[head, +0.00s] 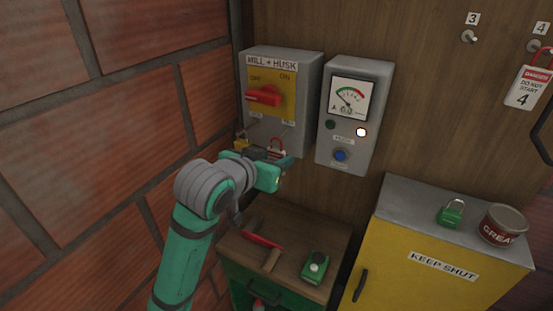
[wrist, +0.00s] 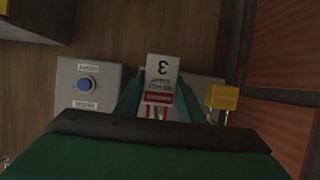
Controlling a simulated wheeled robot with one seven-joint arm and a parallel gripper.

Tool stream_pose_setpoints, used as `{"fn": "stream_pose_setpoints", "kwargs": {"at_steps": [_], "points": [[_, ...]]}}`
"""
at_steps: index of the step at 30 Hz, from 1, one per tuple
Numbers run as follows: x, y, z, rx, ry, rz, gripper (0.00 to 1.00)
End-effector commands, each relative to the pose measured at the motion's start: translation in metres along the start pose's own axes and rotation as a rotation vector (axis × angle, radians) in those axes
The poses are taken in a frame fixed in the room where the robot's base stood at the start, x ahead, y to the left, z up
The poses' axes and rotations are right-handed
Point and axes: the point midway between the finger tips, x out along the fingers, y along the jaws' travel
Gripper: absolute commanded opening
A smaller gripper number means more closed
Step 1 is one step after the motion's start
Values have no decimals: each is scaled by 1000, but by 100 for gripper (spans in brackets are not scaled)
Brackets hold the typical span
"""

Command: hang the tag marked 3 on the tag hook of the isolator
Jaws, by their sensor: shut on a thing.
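The isolator (head: 312,75) is a grey box marked MILL + HUSK with a yellow plate and a red handle (head: 264,96), on the wooden wall at upper left. My gripper (head: 279,159) is at its lower edge. In the wrist view my gripper (wrist: 160,92) is shut on the white tag marked 3 (wrist: 163,70), which appears upside down with its red band and red loop toward me. In the head view the red loop (head: 277,144) shows in front of the isolator's lower part; the tag's face is hidden. I cannot clearly make out the tag hook or whether the loop touches it.
A yellow padlock (wrist: 222,98) is beside the gripper. A meter box (head: 353,115) stands close to the right. A bare peg (head: 468,37) is under label 3; tag 4 (head: 527,88) hangs farther right. Below are a wooden-topped cabinet (head: 315,232) and a yellow cabinet (head: 430,275).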

Motion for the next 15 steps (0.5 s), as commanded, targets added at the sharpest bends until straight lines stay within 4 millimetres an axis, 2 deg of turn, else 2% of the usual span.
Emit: {"fn": "stream_pose_setpoints", "kwargs": {"at_steps": [1,2,4,5,15], "points": [[0,0,0,0,0,0,10],[0,0,0,0,0,-1,38],[0,-1,0,0,0,-1,54],[0,-1,0,0,0,-1,57],[-3,-1,0,0,0,-2,57]]}}
